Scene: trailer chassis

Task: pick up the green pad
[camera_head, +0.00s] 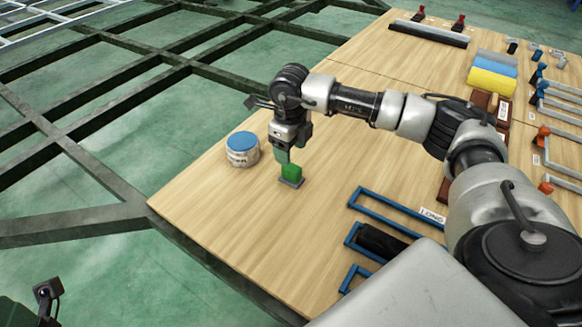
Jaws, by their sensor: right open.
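The green pad (292,172) is a small bright green block near the left part of the wooden table, at a dark grey flat piece (291,182). My right gripper (285,158) points down right at the pad, with a finger beside and just behind its upper left side. The gripper is open. I cannot tell whether the pad stands between the fingers, because the far finger is hidden. My left gripper is not clearly in view; only a dark part shows at the lower left corner.
A white round tub with a blue lid (242,149) stands just left of the gripper. Blue frames (385,208) and a label (433,215) lie to the right. Yellow, blue and grey rolls (492,82) lie far right. The wooden table (230,215) is bare in front of the pad.

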